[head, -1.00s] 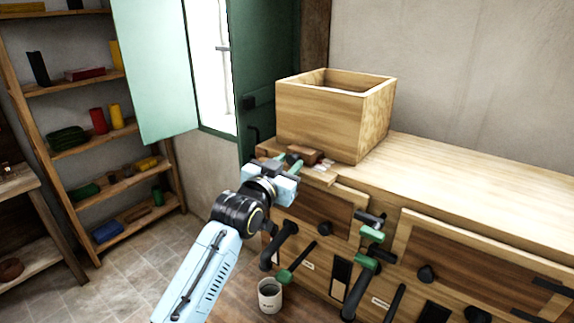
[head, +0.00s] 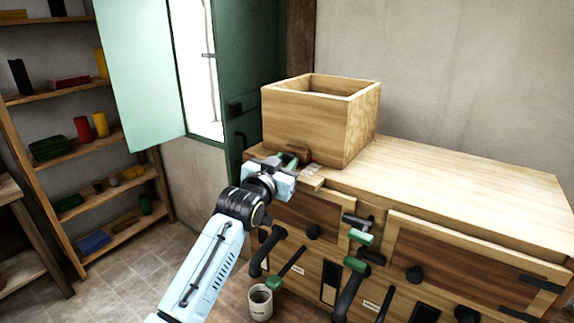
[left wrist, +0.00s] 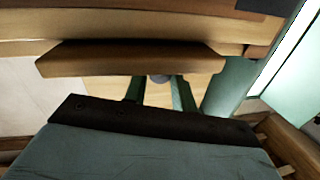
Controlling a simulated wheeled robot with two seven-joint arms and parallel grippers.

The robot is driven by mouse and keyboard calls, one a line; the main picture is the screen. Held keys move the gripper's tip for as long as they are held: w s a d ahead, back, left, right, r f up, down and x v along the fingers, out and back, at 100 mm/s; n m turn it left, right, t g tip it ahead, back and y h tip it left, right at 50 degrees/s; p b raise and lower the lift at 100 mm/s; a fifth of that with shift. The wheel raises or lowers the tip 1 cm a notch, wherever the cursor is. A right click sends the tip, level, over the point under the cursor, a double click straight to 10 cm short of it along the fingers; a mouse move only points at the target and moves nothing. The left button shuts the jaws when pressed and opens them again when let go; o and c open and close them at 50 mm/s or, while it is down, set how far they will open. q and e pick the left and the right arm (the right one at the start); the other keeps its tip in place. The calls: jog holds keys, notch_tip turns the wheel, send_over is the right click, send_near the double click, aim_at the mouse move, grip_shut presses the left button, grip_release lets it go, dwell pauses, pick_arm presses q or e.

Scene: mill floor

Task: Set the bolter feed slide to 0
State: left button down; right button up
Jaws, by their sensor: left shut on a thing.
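My left gripper (head: 288,165) is at the front edge of the bench top, at the foot of the open wooden hopper box (head: 308,118). Its jaws are shut on the brown wooden feed slide (head: 298,153), which is partly hidden by the gripper in the head view. In the left wrist view the slide shows as a wooden bar (left wrist: 130,63). The green fingers (left wrist: 160,92) reach up to it, with a small grey round part between them. Pale scale plates (head: 312,170) lie just right of the gripper; their marks are too small to read.
Green-gripped handles (head: 358,237) and black pipes stick out from the cabinet front. A mug (head: 260,303) stands below them. A green shutter door (head: 250,75) is behind the gripper, and shelves (head: 85,150) stand at the left. The bench top right of the hopper (head: 450,180) is clear.

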pick_arm(q)
jog(key=c, duration=1.1)
grip_release()
jog(key=shift+w+d, duration=0.1)
jog(key=shift+c, duration=0.2)
jog(key=b+v, duration=0.1)
jog(key=v, duration=1.2)
jog(key=shift+s+b, duration=0.25)
jog(key=shift+b, duration=0.1)
